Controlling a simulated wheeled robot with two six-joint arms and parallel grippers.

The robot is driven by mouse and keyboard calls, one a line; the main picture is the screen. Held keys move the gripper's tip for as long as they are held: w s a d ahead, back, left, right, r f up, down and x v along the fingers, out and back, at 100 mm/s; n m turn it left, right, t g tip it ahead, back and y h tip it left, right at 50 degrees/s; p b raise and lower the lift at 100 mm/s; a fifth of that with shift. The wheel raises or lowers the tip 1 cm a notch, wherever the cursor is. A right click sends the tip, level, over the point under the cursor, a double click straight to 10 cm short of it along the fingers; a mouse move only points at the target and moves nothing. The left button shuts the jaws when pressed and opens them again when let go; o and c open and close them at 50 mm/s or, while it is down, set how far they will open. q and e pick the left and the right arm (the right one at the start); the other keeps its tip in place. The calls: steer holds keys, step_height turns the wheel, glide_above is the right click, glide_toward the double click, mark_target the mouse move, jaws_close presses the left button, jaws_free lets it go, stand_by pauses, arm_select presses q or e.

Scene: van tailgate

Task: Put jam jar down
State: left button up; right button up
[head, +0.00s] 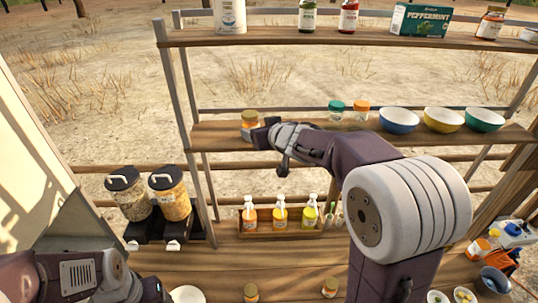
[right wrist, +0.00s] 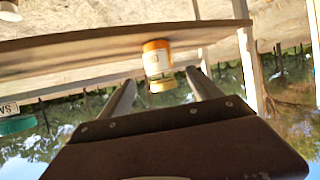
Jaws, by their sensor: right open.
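A jam jar (head: 249,119) with a gold lid stands upright at the left end of the middle shelf (head: 222,136). My right gripper (head: 262,133) is at this jar, reaching in from the right. In the right wrist view, where the scene appears upside down, the jar (right wrist: 157,60) with orange contents is between and just past the tips of the spread fingers (right wrist: 160,82). The gripper is open; the jar's base appears to rest on the shelf board. My left gripper (head: 125,285) is low at the left, and its fingers are not clear.
The middle shelf also holds two small jars (head: 336,110) and bowls in blue (head: 398,121), yellow (head: 443,121) and green (head: 484,120). Bottles (head: 280,217) stand in a wooden crate below. Two dispensers (head: 170,195) are at left. Similar jars (head: 330,287) stand on the counter.

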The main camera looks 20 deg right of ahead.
steer(key=s+d+f+m+g+h, duration=0.15)
steer(key=s+f+g, duration=0.25)
steer(key=s+f, duration=0.45)
steer(key=s+a+f+g, duration=0.1)
steer(key=s+f+g, duration=0.3)
steer(key=s+f, duration=0.4)
steer(key=s+a+f+g, duration=0.1)
steer(key=s+f+g, duration=0.3)
steer(key=s+f, duration=0.4)
steer(key=s, duration=0.4)
steer(key=shift+s+a, duration=0.15)
steer(key=shift+a, duration=0.1)
